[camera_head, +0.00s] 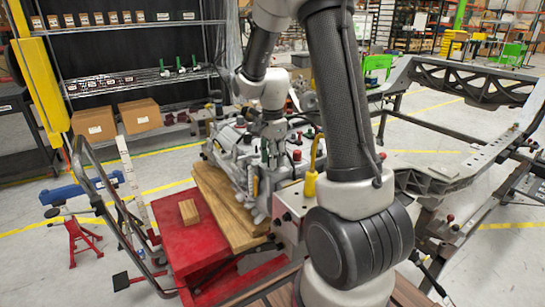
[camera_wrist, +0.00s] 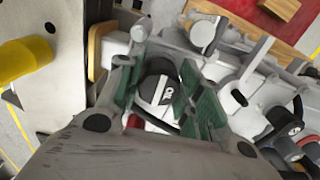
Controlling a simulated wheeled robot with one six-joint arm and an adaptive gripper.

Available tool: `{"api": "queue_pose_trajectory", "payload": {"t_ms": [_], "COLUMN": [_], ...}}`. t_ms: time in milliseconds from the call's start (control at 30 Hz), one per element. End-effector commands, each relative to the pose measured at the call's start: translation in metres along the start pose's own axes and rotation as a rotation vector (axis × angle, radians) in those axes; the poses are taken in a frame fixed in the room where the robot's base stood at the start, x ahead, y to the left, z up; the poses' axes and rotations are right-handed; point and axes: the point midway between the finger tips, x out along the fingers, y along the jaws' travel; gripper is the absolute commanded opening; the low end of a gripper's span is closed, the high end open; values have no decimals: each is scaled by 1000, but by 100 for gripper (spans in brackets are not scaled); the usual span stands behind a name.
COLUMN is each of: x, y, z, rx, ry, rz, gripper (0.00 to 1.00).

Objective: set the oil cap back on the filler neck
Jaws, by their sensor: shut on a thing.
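In the head view my gripper (camera_head: 273,152) points down over the engine (camera_head: 232,143), and the cap is too small to make out. The filler neck cannot be picked out; the gripper and cap cover the area beneath. I cannot tell whether the cap touches the neck.
The engine rests on wooden boards (camera_head: 222,200) on a red cart (camera_head: 190,240). A yellow-handled part (camera_head: 311,184) stands close right of the gripper and shows at left in the wrist view (camera_wrist: 25,58). A grey chassis frame (camera_head: 430,180) lies to the right. Pipes and caps crowd the gripper.

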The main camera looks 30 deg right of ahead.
Motion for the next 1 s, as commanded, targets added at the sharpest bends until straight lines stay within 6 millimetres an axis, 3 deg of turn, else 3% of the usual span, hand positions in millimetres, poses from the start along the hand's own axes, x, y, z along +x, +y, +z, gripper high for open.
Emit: {"api": "queue_pose_trajectory", "payload": {"t_ms": [100,133,267,633,1000], "x": [3,3,3,-1,-41], "y": [0,0,0,0,-1], "z": [0,0,0,0,0], "rx": [0,0,0,0,0], "ry": [0,0,0,0,0], "rz": [1,0,0,-1,-3], "gripper": [19,37,61,61,61]}}
